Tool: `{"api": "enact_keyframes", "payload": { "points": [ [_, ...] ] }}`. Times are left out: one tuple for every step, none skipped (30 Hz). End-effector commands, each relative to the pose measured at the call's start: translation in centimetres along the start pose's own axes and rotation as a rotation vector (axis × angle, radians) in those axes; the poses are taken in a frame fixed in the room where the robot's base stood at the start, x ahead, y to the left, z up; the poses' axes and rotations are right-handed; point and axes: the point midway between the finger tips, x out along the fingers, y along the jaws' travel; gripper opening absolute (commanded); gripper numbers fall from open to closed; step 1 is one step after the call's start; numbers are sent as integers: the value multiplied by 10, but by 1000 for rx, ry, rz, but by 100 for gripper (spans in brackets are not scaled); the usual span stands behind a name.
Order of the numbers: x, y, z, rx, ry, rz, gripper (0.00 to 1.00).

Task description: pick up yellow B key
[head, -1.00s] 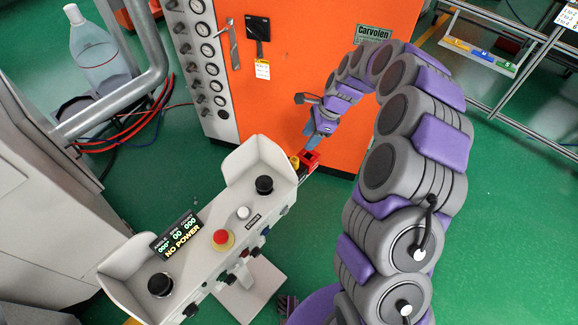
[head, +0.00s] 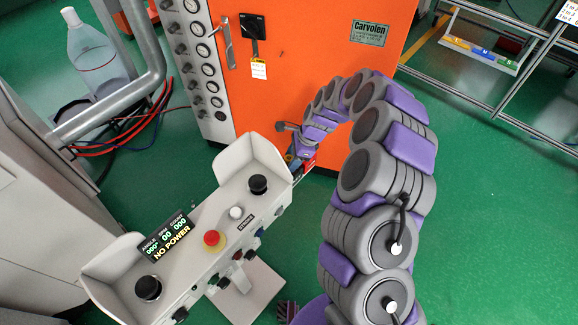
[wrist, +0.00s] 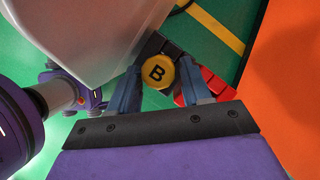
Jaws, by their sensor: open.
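The yellow B key (wrist: 157,72) shows in the wrist view as a yellow many-sided head with a black letter B. It sits at a dark block at the end of the pale console. My gripper (wrist: 159,67) is open, with one blue finger on each side of the key. I cannot tell whether the fingers touch it. In the head view my gripper (head: 295,161) is at the console's far right end and hides the key.
A red block (wrist: 207,88) lies just right of the key. The pale console (head: 205,232) has raised end walls, buttons and a display reading NO POWER. An orange cabinet (head: 315,75) stands close behind the gripper.

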Motion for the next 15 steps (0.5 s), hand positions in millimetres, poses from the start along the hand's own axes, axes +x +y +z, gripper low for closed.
{"api": "enact_keyframes", "payload": {
  "points": [
    [10, 0, 0, -1, 2, 2, 48],
    [14, 0, 1, -2, 3, 1, 48],
    [17, 0, 2, -1, 5, 1, 48],
    [18, -1, 3, -1, 6, 0, 48],
    [18, -1, 4, -1, 7, -1, 48],
    [18, -1, 4, -1, 7, -1, 48],
    [18, -1, 4, -1, 8, -1, 48],
    [18, -1, 5, 0, 8, -1, 48],
    [18, -1, 5, 0, 9, -1, 48],
    [18, -1, 6, 0, 9, 0, 48],
    [18, -1, 5, 0, 9, 0, 45],
    [18, -1, 5, 0, 8, 0, 42],
    [17, -1, 4, 0, 7, 0, 39],
    [17, -1, 4, -1, 7, 0, 36],
    [17, -1, 4, 0, 7, 0, 32]
  ]
}}
